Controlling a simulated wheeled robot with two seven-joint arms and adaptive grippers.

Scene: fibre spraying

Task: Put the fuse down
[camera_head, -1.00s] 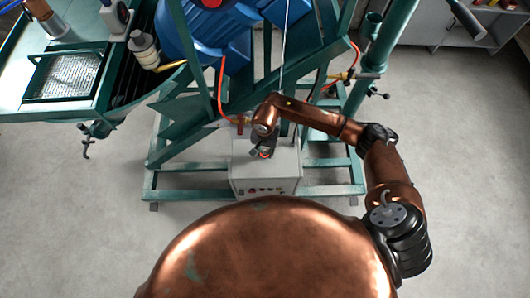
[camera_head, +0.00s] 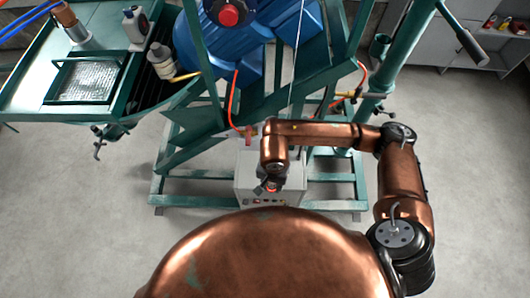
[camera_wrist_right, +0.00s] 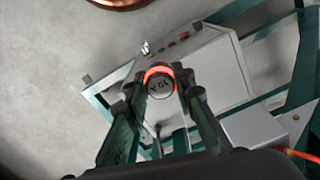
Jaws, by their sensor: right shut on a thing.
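The fuse (camera_wrist_right: 159,82), a small cylinder with a grey end face and a red-orange band, is between the fingertips of my right gripper (camera_wrist_right: 162,98) in the right wrist view. In the head view my right gripper (camera_head: 269,184) hangs down in front of the grey control box (camera_head: 246,176), and a little red shows at its tip. In the wrist view the control box (camera_wrist_right: 215,75) lies beyond the fuse, with its row of buttons and switches at the upper side. I cannot tell how far the fuse is from the box. My left gripper is not in view.
A green steel frame (camera_head: 175,163) surrounds the box and carries a blue machine (camera_head: 215,45). An orange hose (camera_head: 233,105) hangs near my right arm. A green table (camera_head: 30,95) with bottles stands at the left. The floor (camera_head: 75,220) at the left is clear.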

